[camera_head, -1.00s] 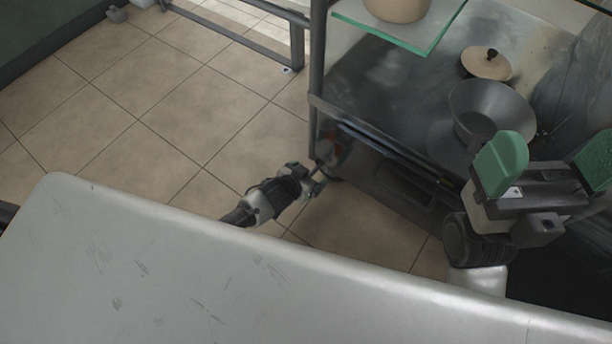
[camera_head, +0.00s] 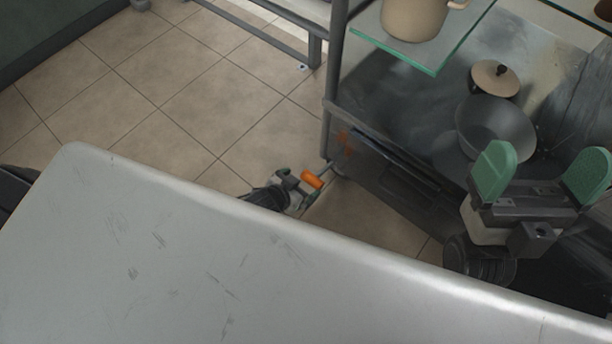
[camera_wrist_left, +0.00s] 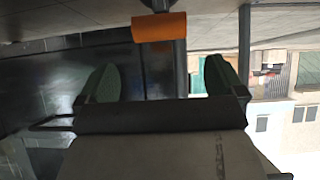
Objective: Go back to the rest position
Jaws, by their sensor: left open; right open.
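My left gripper (camera_head: 299,190) is low over the floor, beyond the far edge of the pale surface, with much of its arm hidden by that edge. In the left wrist view, its two green fingers (camera_wrist_left: 154,82) are apart with nothing between them. An orange cylinder (camera_wrist_left: 159,27) lies ahead of these fingers, by a dark upright post; it also shows beside the gripper in the head view (camera_head: 312,179). My right gripper (camera_head: 540,175) is open and empty at the right, its green fingers spread in front of the rack's metal shelf.
A pale, scratched surface (camera_head: 130,240) fills the foreground. A metal rack (camera_head: 390,95) stands at the right, holding a metal bowl (camera_head: 495,125), a lidded pot (camera_head: 495,77) and, on a glass shelf (camera_head: 430,55), a beige pot (camera_head: 415,18). Tiled floor (camera_head: 165,95) at the left is clear.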

